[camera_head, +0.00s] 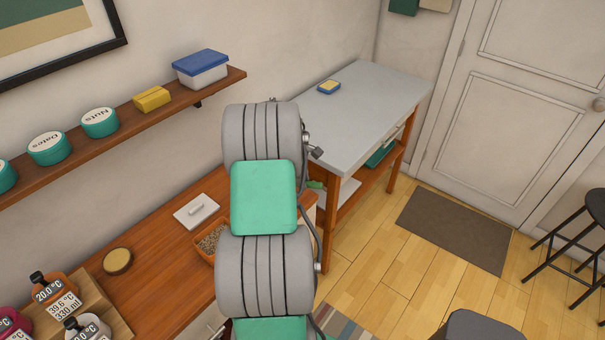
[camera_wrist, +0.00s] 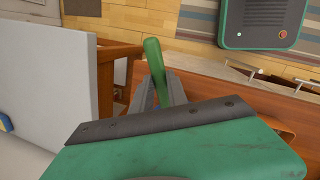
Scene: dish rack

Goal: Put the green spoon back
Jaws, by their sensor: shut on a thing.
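The green spoon (camera_wrist: 154,58) shows in the wrist view as a green handle sticking up and away from between my fingers. My gripper (camera_wrist: 160,92) is shut on it. The lower end of the spoon is hidden behind my wrist housing. The gripper is close to the wooden counter's end, beside the grey-topped table. In the head view my arm hides the gripper; a small green bit (camera_head: 315,184) shows just right of the arm, and I cannot tell surely that it is the spoon. No dish rack is clearly visible.
The grey-topped table (camera_head: 365,105) holds a blue-and-yellow sponge (camera_head: 329,87). On the wooden counter (camera_head: 165,260) are a white lid (camera_head: 196,211), a grain-filled box (camera_head: 211,242), a round lid (camera_head: 117,261) and bottles (camera_head: 52,287). A wall shelf (camera_head: 120,133) carries tins and boxes.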

